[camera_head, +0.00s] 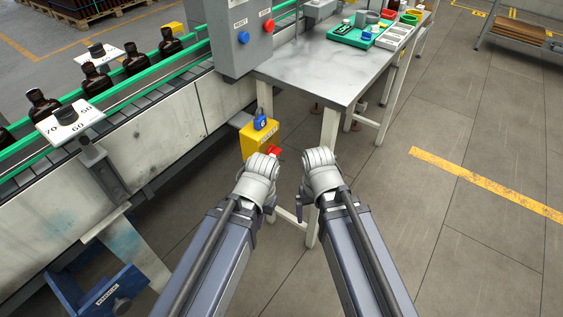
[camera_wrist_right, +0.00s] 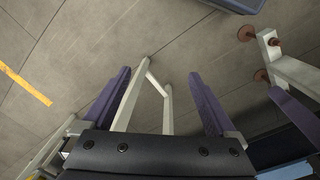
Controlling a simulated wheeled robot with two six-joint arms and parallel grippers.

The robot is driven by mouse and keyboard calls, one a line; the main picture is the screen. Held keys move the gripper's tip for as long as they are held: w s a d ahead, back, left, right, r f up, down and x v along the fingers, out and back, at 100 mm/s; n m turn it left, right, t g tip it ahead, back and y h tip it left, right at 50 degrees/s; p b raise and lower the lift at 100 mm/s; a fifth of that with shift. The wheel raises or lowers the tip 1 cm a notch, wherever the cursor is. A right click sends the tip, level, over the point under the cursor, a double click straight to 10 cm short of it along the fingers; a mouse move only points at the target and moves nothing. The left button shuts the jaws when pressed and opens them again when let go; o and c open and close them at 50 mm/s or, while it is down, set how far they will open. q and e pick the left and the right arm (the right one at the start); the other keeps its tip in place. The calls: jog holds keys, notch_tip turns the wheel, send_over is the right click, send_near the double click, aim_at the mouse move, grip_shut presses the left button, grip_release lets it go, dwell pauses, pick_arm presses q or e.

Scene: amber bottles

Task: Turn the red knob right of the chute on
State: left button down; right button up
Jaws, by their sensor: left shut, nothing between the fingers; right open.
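A red knob (camera_head: 274,152) shows on the side of a yellow box (camera_head: 256,138) below the conveyor's near end, partly behind my left wrist. A slanted metal plate above a blue bracket (camera_head: 108,292), lower left, may be the chute; I cannot tell for sure. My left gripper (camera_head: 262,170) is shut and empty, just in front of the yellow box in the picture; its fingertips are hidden. My right gripper (camera_head: 321,168) is beside it, to the right. In the right wrist view its two purple fingers (camera_wrist_right: 155,100) are wide apart with nothing held.
A blue padlock (camera_head: 261,122) is on the yellow box. A grey cabinet (camera_head: 238,60) has a blue and a red button. Amber bottles (camera_head: 135,60) stand on the green-railed conveyor (camera_head: 130,85).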

jog(key=w+d+f+y+b, duration=0.1)
jog(key=w+f+b, duration=0.1)
jog(key=f+b, duration=0.55)
jog(key=w+d+f+b, duration=0.1)
jog(key=d+f+b, duration=0.1)
jog(key=f+b, duration=0.5)
jog(key=n+t+y+b, duration=0.75)
jog(key=t+y, duration=0.35)
jog(key=y, duration=0.3)
send_near(278, 153)
jog(key=shift+n, duration=0.45)
jog(key=shift+x, duration=4.6)
jog(key=shift+f, duration=0.1)
jog(key=shift+c, duration=0.3)
jog(key=c, duration=1.3)
